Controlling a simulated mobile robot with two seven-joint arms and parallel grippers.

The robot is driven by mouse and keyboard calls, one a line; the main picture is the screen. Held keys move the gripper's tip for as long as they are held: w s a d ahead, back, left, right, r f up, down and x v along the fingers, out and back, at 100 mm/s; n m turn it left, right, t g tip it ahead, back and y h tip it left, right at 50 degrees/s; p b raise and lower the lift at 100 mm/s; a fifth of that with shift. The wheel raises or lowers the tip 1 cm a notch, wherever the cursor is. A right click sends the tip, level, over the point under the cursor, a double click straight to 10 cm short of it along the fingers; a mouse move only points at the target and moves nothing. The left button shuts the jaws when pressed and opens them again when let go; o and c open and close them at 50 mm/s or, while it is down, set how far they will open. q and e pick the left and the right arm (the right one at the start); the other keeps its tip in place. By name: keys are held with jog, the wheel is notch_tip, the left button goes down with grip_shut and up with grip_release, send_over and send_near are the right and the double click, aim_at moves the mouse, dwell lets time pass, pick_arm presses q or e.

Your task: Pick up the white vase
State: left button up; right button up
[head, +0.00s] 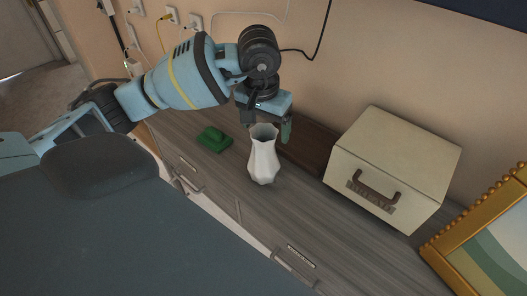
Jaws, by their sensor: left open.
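The white vase (264,161) stands upright on the grey wooden dresser top (232,181), in the middle of the head view. It has faceted sides and an open rim. My left gripper (269,131) comes in from the left and points down at the vase's rim. Its fingers are open, one behind the rim's left side and one to the right of the vase. I cannot tell whether either finger touches the vase. My right gripper is not in view.
A small green object (214,139) lies left of the vase. A dark brown object (310,148) lies behind it to the right. A cream box (393,165) with a handle and a gold picture frame (488,240) stand farther right. The wall is close behind.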

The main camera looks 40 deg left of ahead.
aim_at(263, 133)
pick_arm(q)
notch_tip(263, 133, down, 4)
jog(key=shift+s+a+r, duration=0.1)
jog(key=shift+r, duration=0.15)
jog(key=shift+f, duration=0.55)
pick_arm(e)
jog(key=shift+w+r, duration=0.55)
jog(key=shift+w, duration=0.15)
pick_arm(q)
jog(key=shift+c, duration=0.4)
jog(key=c, duration=1.5)
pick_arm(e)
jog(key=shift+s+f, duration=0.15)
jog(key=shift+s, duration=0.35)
pick_arm(q)
jog(key=shift+r, duration=0.15)
jog(key=shift+c, duration=0.2)
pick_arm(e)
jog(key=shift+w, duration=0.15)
